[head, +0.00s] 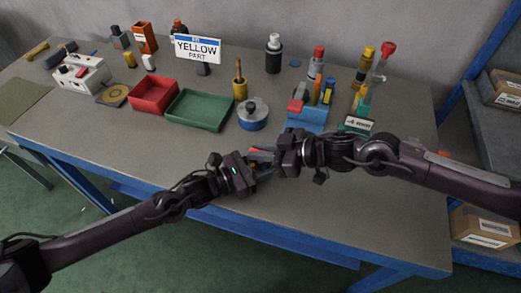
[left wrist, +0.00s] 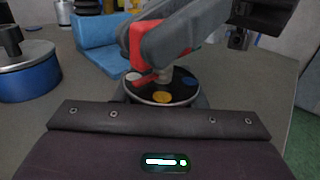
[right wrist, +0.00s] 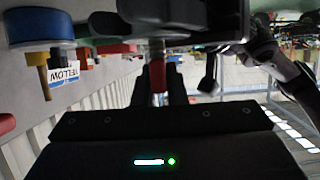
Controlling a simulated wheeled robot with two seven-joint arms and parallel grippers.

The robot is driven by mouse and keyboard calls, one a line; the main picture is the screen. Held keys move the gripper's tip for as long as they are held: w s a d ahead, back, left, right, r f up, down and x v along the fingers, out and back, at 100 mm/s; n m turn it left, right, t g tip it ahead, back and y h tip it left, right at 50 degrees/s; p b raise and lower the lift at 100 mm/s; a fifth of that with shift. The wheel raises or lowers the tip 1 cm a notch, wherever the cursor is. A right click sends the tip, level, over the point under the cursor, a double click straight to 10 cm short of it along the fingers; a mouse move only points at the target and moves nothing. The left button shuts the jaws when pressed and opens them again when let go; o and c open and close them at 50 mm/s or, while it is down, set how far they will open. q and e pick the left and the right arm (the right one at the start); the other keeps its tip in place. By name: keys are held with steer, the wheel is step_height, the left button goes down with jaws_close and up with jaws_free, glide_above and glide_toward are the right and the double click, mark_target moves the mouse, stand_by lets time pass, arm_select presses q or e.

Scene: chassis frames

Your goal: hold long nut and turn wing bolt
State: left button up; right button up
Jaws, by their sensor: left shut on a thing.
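My left gripper (head: 256,167) and my right gripper (head: 272,155) meet over the front middle of the table. In the left wrist view, the grey and red fingers of my right gripper (left wrist: 165,55) reach in from the upper right, close to a short grey post (left wrist: 165,73). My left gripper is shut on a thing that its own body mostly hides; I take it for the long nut. In the right wrist view a red piece (right wrist: 157,76) shows between the dark fingers of my right gripper. I cannot tell if they grip it, nor make out the wing bolt clearly.
A blue holder (head: 308,118) with tools, a blue-sided pot (head: 253,122), a green tray (head: 172,122) and a red tray (head: 154,108) stand behind. The table's left front is clear.

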jaws_close()
steer(key=shift+g, duration=0.3)
steer(key=n+g, duration=0.5)
steer(key=shift+w+g, duration=0.1)
steer(key=shift+g, duration=0.2)
steer(key=n+g, duration=0.1)
steer(key=n+g+h, duration=0.1)
steer(key=n+g, duration=0.2)
steer(key=g, duration=0.1)
steer(key=shift+s+a+f+n+h, duration=0.1)
steer(key=shift+s+f+n+h, duration=0.1)
steer(key=shift+s+n+h, duration=0.15)
steer(key=shift+w, duration=0.15)
steer(key=shift+n, duration=0.35)
steer(key=o, duration=0.6)
jaws_free()
steer(key=shift+w+r, duration=0.1)
